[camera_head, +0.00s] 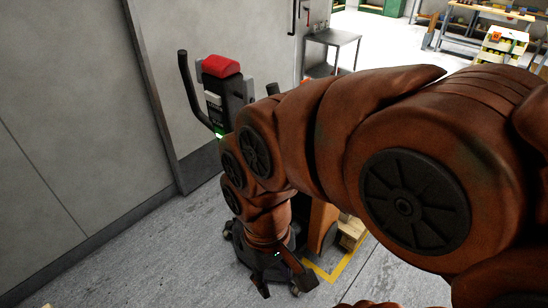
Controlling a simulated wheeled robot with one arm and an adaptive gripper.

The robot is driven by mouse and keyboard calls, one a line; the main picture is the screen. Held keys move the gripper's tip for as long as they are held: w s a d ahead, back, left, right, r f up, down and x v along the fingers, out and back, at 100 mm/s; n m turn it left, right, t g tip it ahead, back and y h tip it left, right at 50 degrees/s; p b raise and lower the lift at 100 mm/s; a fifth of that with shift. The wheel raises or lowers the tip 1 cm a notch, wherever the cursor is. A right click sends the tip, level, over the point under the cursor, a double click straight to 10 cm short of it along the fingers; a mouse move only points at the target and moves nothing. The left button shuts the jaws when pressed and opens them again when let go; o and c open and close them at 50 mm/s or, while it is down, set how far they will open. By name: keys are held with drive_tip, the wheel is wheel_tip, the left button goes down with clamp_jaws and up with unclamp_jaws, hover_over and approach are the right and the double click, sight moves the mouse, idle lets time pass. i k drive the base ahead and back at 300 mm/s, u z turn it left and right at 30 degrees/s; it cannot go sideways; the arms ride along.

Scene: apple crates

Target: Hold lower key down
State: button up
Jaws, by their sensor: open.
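A stacker truck with a red-topped control head (221,66) and black handle (192,95) stands by the grey wall, left of centre. Its front panel (215,108) has a small green light low down. I cannot make out the lower key; it is too small to tell or hidden. My rust-red arm crosses from the right and covers much of the truck. My gripper (283,287) hangs low in front of the truck, pointing down, well below the control head. Its dark fingers are spread and appear empty.
An orange body part (322,222) shows behind my arm, with wooden boards (352,232) beside it inside a yellow floor line (328,272). A grey side table (333,42) stands behind. Floor at lower left is clear (130,265). Benches and shelves are far at upper right.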

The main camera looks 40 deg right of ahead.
sight(217, 115)
drive_tip(key=z, duration=0.55)
drive_tip(key=i, duration=0.75)
drive_tip(key=u, duration=2.55)
